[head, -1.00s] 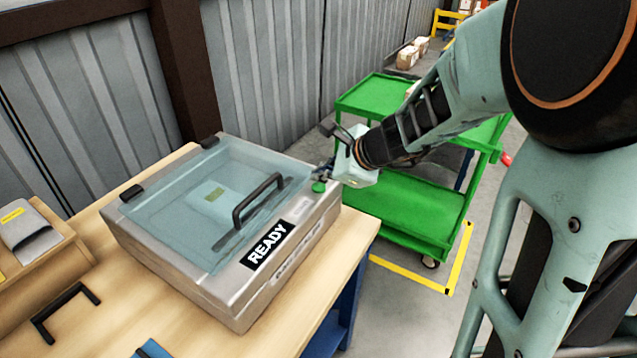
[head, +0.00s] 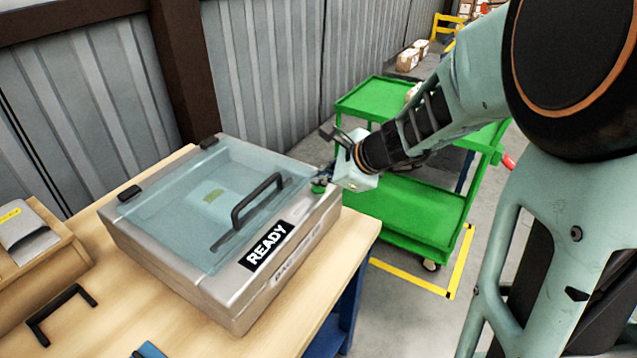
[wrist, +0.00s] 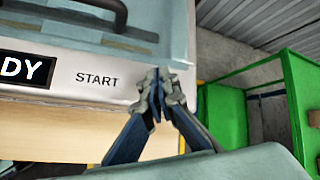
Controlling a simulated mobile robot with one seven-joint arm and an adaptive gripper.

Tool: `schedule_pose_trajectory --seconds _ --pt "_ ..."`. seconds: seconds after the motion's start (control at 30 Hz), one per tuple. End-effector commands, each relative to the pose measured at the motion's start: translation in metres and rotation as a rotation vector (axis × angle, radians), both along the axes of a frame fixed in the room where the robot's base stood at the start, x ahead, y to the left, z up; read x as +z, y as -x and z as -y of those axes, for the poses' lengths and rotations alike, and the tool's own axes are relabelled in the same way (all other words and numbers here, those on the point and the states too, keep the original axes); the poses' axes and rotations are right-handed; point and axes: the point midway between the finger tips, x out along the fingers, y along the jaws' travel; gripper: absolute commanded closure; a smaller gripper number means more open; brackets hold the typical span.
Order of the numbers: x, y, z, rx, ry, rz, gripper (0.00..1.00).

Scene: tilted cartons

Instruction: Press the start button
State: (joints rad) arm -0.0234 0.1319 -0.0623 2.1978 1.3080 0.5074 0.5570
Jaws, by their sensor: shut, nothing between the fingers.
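The start button is a small green knob (head: 318,188) at the right front corner of a grey machine (head: 190,287) with a clear lid (head: 165,210). The machine's front reads READY, and the wrist view shows the printed word START (wrist: 97,79). My gripper (head: 322,178) is shut and empty, with its fingertips right at the button and partly covering it. In the wrist view my closed fingertips (wrist: 160,78) are over the machine's corner, to the right of START, and the button is hidden behind them. I cannot tell whether they touch it.
The lid has a dark handle (head: 235,218) and is down. The machine stands on a wooden table (head: 345,245). A green cart (head: 420,205) stands right behind my wrist. A wooden box (head: 40,260) and a black handle (head: 60,315) are at the left.

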Motion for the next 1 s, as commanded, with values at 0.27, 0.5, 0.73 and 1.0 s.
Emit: schedule_pose_trajectory --seconds 0.27,0.5,0.73,1.0 --pt "-0.004 0.000 0.000 0.000 0.000 0.000 1.00" --pt "-0.005 0.000 0.000 -0.001 0.001 0.000 1.00" --pt "-0.004 0.000 0.000 0.000 0.001 -0.001 1.00" --pt "0.010 0.000 0.000 -0.001 0.001 0.000 1.00"
